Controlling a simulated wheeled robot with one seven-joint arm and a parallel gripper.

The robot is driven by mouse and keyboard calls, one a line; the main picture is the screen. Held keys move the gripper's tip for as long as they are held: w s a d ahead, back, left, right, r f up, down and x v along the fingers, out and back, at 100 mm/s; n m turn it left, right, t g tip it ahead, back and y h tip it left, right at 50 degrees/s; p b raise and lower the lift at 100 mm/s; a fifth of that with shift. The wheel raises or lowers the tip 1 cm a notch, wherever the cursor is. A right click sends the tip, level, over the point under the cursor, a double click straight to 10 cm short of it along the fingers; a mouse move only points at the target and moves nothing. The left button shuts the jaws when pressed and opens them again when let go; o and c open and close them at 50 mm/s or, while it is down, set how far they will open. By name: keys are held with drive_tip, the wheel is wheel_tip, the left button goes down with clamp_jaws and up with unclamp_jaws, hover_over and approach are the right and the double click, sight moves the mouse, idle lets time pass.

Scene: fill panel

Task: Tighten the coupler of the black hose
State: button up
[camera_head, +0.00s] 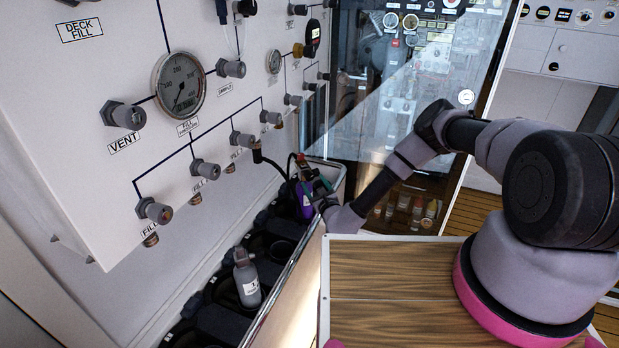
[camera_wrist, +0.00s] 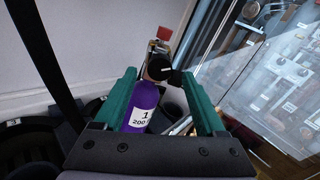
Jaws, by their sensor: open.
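The black hose (camera_head: 272,163) runs from a fitting on the white panel down toward the purple bottle (camera_head: 305,200) in the head view. In the wrist view the purple bottle (camera_wrist: 141,108) has a white label and a brass valve (camera_wrist: 157,50) with a red top. A black round part (camera_wrist: 159,67), perhaps the hose's coupler, sits at the valve. My gripper (camera_wrist: 155,76) is open, its green fingers on either side of the bottle's neck and this part. I cannot tell whether they touch. My gripper (camera_head: 314,184) partly hides the bottle's top in the head view.
The panel (camera_head: 100,75) with gauges and knobs stands at left. A grey bottle (camera_head: 246,278) sits in the rack (camera_head: 282,293) nearer the front. A glass-fronted cabinet (camera_head: 400,90) stands close behind my gripper. A wooden top (camera_head: 390,285) lies to the right of the rack.

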sight(310, 177)
drive_tip(key=x, duration=0.5)
drive_tip(key=shift+s, duration=0.1)
clamp_jaws()
